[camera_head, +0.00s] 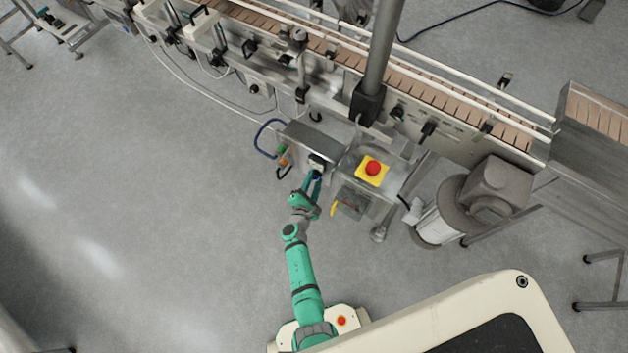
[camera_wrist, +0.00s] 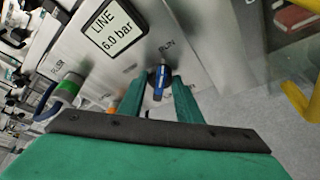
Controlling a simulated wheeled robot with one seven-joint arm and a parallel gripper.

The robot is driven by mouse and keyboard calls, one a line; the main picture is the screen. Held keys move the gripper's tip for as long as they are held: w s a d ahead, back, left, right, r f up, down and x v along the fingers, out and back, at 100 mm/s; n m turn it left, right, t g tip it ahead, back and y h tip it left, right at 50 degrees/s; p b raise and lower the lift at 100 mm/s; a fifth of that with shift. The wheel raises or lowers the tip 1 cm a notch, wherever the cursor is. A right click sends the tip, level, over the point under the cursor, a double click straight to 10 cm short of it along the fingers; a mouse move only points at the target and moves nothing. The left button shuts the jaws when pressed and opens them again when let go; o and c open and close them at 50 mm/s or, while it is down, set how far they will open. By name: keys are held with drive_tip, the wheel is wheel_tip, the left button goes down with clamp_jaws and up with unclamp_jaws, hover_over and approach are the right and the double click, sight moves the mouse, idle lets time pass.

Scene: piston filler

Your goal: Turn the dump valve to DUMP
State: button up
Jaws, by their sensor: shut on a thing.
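The dump valve appears as a small blue lever (camera_wrist: 161,79) on a dark round hub, on the metal panel face (camera_wrist: 205,25) in the wrist view. A label above it seems to read RUN; a DUMP label cannot be made out, and the lower part of the lever is hidden. The lever stands roughly upright in that view. My gripper (camera_wrist: 160,88) has its two green fingers on either side of the lever and is shut on it. In the head view my gripper (camera_head: 316,181) is at the front of the metal control box (camera_head: 313,141).
A display reading LINE 6.0 bar (camera_wrist: 112,27) is above left of the lever. A green-banded fitting (camera_wrist: 68,87) with a blue hose is at left, a yellow handle (camera_wrist: 298,100) at right. A red emergency stop (camera_head: 373,168) is right of the box. Floor at left is clear.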

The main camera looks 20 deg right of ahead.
drive_tip(key=shift+w+a+n+g+h, duration=0.2)
drive_tip(key=shift+n+g+h, duration=0.75)
drive_tip(key=shift+n, duration=1.05)
drive_tip(key=shift+w+a+n+g+h, duration=0.2)
drive_tip(key=shift+n+g+h, duration=0.8)
drive_tip(key=shift+n, duration=1)
drive_tip(key=shift+w+a+n+g+h, duration=0.2)
drive_tip(key=shift+n+g+h, duration=0.45)
drive_tip(key=shift+n+g, duration=1)
drive_tip(key=shift+d+n+t, duration=0.1)
drive_tip(key=shift+n+t, duration=0.2)
drive_tip(key=shift+n, duration=0.25)
drive_tip(key=o, duration=1)
drive_tip(key=shift+o, duration=0.2)
